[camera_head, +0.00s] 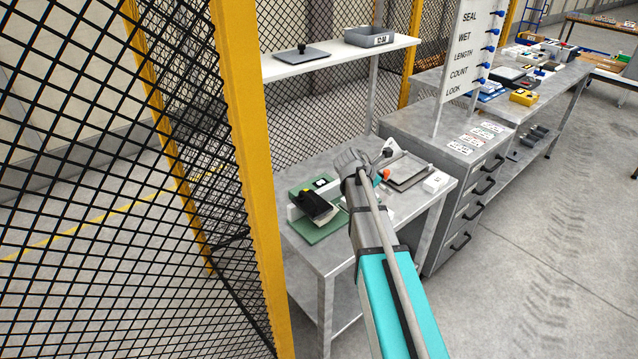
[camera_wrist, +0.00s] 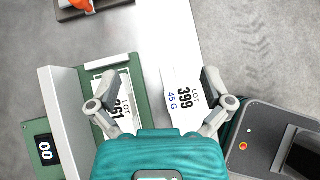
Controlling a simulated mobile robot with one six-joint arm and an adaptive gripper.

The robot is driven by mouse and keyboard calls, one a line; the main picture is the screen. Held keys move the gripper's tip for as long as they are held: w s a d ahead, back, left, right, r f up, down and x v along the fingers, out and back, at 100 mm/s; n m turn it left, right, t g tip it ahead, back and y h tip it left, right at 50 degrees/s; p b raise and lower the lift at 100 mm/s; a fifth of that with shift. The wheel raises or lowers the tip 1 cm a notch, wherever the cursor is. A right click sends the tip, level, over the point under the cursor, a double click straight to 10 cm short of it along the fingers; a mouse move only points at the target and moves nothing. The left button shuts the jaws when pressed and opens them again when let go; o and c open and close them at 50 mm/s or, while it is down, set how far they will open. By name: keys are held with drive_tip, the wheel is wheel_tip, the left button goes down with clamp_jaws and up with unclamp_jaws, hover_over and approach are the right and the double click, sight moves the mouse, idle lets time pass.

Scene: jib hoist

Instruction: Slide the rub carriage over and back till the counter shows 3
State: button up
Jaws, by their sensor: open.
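The rub tester has a green base (camera_head: 335,224) on the near metal table, with a black block (camera_head: 318,207) on it that looks like the carriage. In the wrist view its green body (camera_wrist: 143,92) carries a pale upright bar (camera_wrist: 64,118) and a counter (camera_wrist: 47,150) reading 00. A card marked LOT 261 (camera_wrist: 121,84) lies on it. My gripper (camera_wrist: 158,86) is open and empty above, one finger over the green body, the other near the LOT 399 card (camera_wrist: 183,88). The palm hides part of the view, and I cannot pick out the carriage there.
A grey plate device (camera_head: 406,172) and a white box (camera_head: 436,182) sit on the same table. An orange-handled item (camera_wrist: 160,4) shows at the wrist view's top. A yellow post (camera_head: 250,170) with black mesh stands left. A shelf (camera_head: 338,58) stands behind; drawers (camera_head: 470,205) stand right.

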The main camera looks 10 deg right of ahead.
drive_tip(key=shift+a+r, duration=0.1)
drive_tip(key=shift+r, duration=0.05)
drive_tip(key=c, duration=0.5)
drive_tip(key=shift+a+r+m+p, duration=0.2)
drive_tip(key=shift+m+p, duration=0.1)
drive_tip(key=shift+p, duration=0.25)
drive_tip(key=shift+c, duration=0.7)
wheel_tip(320, 180, up, 15)
drive_tip(key=m+g+y+p, duration=0.4)
drive_tip(key=m+y+p, duration=0.7)
drive_tip(key=m+p, duration=0.65)
hover_over(312, 199)
drive_tip(key=w+d+p, duration=0.2)
drive_tip(key=w, duration=0.2)
drive_tip(key=n, duration=0.2)
drive_tip(key=shift+s+a+f, duration=0.1)
drive_tip(key=shift+s, duration=0.15)
drive_tip(key=shift+f, duration=0.2)
drive_tip(key=b+x, duration=1.3)
drive_tip(key=shift+s+f+b, duration=0.1)
drive_tip(key=shift+f+b, duration=0.15)
drive_tip(key=shift+b, duration=0.05)
